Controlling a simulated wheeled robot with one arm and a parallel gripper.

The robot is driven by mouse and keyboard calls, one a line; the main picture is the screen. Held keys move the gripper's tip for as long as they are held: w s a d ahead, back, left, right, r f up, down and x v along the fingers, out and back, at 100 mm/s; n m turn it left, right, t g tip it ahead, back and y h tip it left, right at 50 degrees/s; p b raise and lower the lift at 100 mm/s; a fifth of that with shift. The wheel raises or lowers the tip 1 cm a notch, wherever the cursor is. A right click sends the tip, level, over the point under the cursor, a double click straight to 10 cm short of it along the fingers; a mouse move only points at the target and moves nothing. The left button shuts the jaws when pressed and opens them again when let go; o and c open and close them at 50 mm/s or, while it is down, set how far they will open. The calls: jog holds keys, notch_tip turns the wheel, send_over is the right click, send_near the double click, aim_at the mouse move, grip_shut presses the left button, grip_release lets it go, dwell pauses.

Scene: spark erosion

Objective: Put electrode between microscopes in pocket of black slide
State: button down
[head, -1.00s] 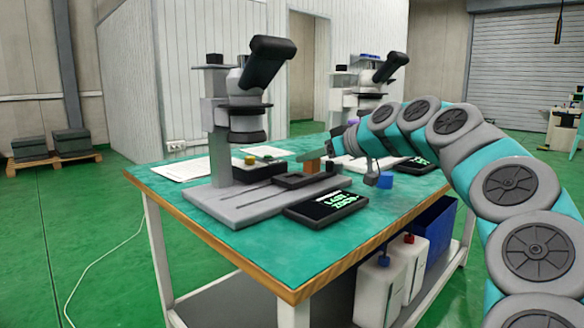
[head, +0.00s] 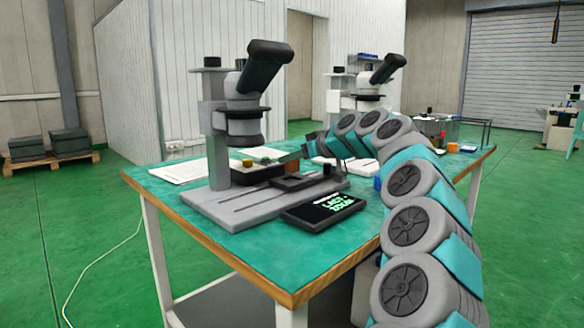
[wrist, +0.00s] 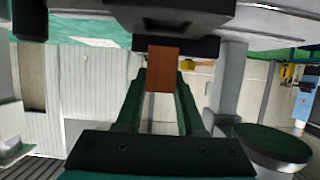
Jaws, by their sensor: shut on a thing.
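The electrode (wrist: 162,68), an orange-brown block, is held between the two dark green fingers of my gripper (wrist: 162,78) in the wrist view. In the head view the block cannot be made out. The arm's end there reaches in from the right, behind the black slide (head: 298,182). That dark slide lies on the grey base of the near microscope (head: 236,115). The far microscope (head: 366,90) stands behind my arm. In the wrist view a dark body (wrist: 205,46) is close beyond the electrode; contact cannot be told. The slide's pocket is not clear.
A black display panel (head: 323,207) lies in front of the microscope base. White papers (head: 180,171) lie at the table's left. The front of the green table (head: 290,255) is clear.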

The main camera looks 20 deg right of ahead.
aim_at(296, 167)
jog(key=shift+f, duration=1.3)
jog(key=shift+f, duration=0.15)
jog(key=c, duration=0.5)
grip_release()
jog(key=shift+r, duration=0.2)
jog(key=v, duration=1.2)
jog(key=shift+b, duration=0.4)
